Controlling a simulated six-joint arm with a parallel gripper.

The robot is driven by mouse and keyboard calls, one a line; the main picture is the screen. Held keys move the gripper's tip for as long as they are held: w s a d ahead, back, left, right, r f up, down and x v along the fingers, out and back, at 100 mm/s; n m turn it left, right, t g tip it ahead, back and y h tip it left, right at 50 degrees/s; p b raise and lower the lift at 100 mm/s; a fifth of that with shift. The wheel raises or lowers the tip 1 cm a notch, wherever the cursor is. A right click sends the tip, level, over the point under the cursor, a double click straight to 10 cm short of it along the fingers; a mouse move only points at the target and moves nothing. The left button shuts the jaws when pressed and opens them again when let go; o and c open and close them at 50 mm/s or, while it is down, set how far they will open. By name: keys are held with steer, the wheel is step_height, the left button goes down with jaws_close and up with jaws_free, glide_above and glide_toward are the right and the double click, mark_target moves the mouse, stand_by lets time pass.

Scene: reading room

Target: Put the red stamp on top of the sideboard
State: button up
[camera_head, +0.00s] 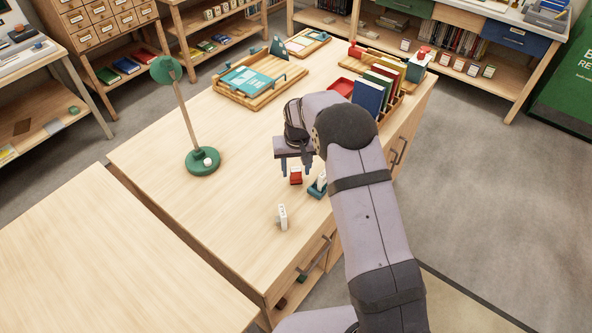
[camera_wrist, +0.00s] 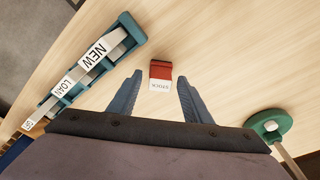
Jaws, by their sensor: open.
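The red stamp (camera_head: 296,177) stands on the wooden desk (camera_head: 240,125), just under my gripper (camera_head: 295,169). In the wrist view the red stamp (camera_wrist: 160,70) shows a red body with a white label that seems to read STOCK. It lies between and slightly beyond the fingertips of my gripper (camera_wrist: 158,82), which is open and empty. A gap shows on both sides of the stamp. Which piece of furniture is the sideboard I cannot tell; a low wooden unit with a blue drawer (camera_head: 510,36) stands at the back right.
A teal holder (camera_wrist: 124,24) with stamps labelled NEW and LOAN is close to the left finger. A white stamp (camera_head: 283,217) stands nearer the front. A green lamp (camera_head: 202,161), a wooden tray (camera_head: 290,72) and a row of books (camera_head: 368,95) are also on the desk.

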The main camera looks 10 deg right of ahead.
step_height(320, 180, up, 11)
steer(key=s+b, duration=0.2)
steer(key=s+d+f+g, duration=0.1)
steer(key=s+d, duration=0.2)
steer(key=s, duration=1.2)
steer(key=s+d+f, duration=0.2)
steer(key=s+d, duration=0.1)
steer(key=s, duration=1.2)
steer(key=shift+s+f+g, duration=0.15)
steer(key=shift+s+g, duration=0.15)
steer(key=shift+g, duration=0.1)
